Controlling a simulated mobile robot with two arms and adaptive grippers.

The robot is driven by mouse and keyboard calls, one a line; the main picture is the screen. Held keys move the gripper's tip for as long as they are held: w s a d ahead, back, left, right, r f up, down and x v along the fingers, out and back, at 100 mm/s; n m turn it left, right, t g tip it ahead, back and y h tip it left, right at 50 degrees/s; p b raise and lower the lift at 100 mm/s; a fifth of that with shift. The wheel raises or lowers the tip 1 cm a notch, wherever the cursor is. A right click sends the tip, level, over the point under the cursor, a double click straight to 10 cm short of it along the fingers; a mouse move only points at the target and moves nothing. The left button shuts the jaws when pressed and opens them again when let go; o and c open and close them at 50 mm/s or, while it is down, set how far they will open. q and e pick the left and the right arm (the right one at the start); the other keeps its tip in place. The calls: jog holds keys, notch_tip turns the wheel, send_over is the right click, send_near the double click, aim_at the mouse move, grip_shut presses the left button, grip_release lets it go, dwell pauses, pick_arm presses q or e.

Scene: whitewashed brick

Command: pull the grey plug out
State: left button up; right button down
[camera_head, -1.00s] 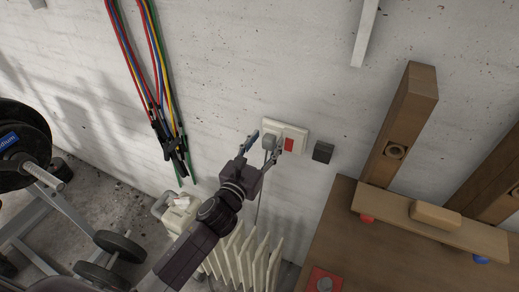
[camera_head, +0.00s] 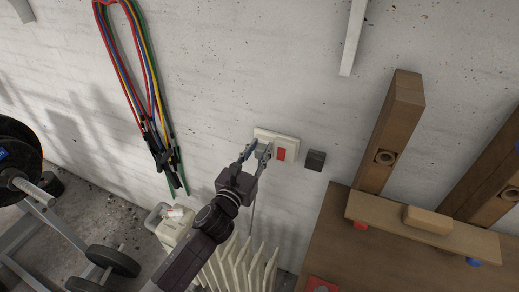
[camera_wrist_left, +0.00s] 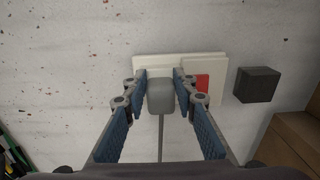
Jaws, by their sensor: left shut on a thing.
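The grey plug (camera_wrist_left: 160,95) sits at the white wall socket plate (camera_wrist_left: 182,61), and its cord (camera_wrist_left: 161,138) hangs straight down. I cannot tell whether its pins are in the socket. My left gripper (camera_wrist_left: 160,91) is shut on the plug, one blue-padded finger on each side. In the head view the left gripper (camera_head: 258,150) is at the left part of the plate (camera_head: 291,142), and its fingers mostly hide the plug. A red switch (camera_head: 281,154) is on the plate, just right of the gripper. My right gripper is not in view.
A small dark box (camera_head: 315,160) is on the wall right of the plate. A cream radiator (camera_head: 240,266) stands below. Coloured bands (camera_head: 150,95) hang at the left. A wooden bench (camera_head: 345,235) with posts stands at the right, with weights (camera_head: 20,155) at the far left.

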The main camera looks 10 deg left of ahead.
aim_at(259, 150)
pick_arm(q)
jog(key=shift+c, duration=1.1)
jog(key=shift+s+a+f, duration=0.1)
jog(key=shift+s, duration=0.45)
jog(key=shift+s+a+p, duration=0.2)
jog(key=shift+s, duration=0.8)
jog(key=shift+s+a+p, duration=0.15)
jog(key=shift+s+a, duration=0.05)
jog(key=shift+s, duration=0.8)
notch_tip(259, 150, up, 8)
jog(key=p, duration=0.8)
